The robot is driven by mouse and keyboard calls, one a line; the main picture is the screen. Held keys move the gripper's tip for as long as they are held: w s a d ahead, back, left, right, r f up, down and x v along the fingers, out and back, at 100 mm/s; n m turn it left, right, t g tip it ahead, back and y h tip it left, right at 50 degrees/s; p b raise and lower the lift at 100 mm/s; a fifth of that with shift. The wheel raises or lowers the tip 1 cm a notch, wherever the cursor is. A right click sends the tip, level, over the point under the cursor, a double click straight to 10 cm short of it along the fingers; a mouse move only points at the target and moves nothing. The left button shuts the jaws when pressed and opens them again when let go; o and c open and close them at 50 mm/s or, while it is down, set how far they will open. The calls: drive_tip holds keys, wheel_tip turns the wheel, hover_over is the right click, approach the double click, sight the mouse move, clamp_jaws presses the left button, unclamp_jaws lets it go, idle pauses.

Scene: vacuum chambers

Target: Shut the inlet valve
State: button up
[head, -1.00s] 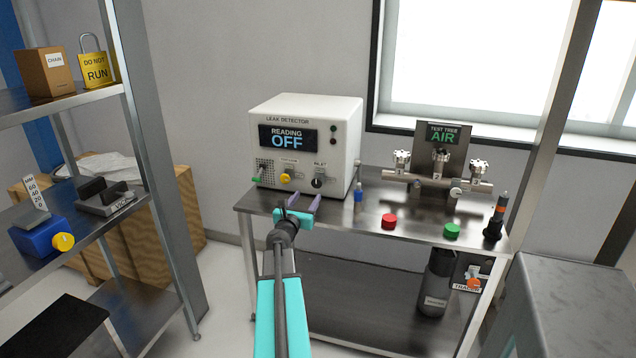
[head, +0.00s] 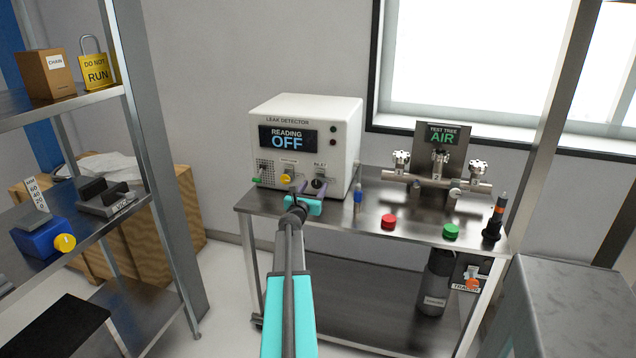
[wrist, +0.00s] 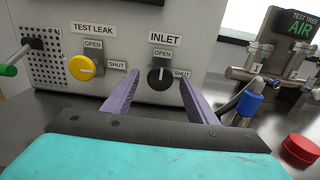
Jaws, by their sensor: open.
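The leak detector (head: 303,140) is a white box on the steel bench, its display reading OFF. Its black inlet knob (wrist: 160,76) is on the front panel, with an OPEN label above it and a SHUT label to its right. The knob's pale mark points up toward OPEN. My gripper (wrist: 152,88) is open, its two purple fingers reaching toward the panel on either side of the knob. I cannot tell whether they touch the knob or how far short they stop. In the head view my gripper (head: 311,190) partly hides the knob.
The yellow test leak knob (wrist: 82,67) is left of the inlet knob. A blue-capped item (wrist: 248,103) and a red button (wrist: 301,149) stand to the right on the bench. The test tree (head: 437,175) reads AIR. A shelf (head: 75,100) stands at left.

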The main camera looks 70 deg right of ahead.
sight(316, 184)
drive_tip(key=shift+w+d, duration=0.1)
drive_tip(key=shift+d, duration=1.6)
drive_tip(key=shift+c, duration=0.2)
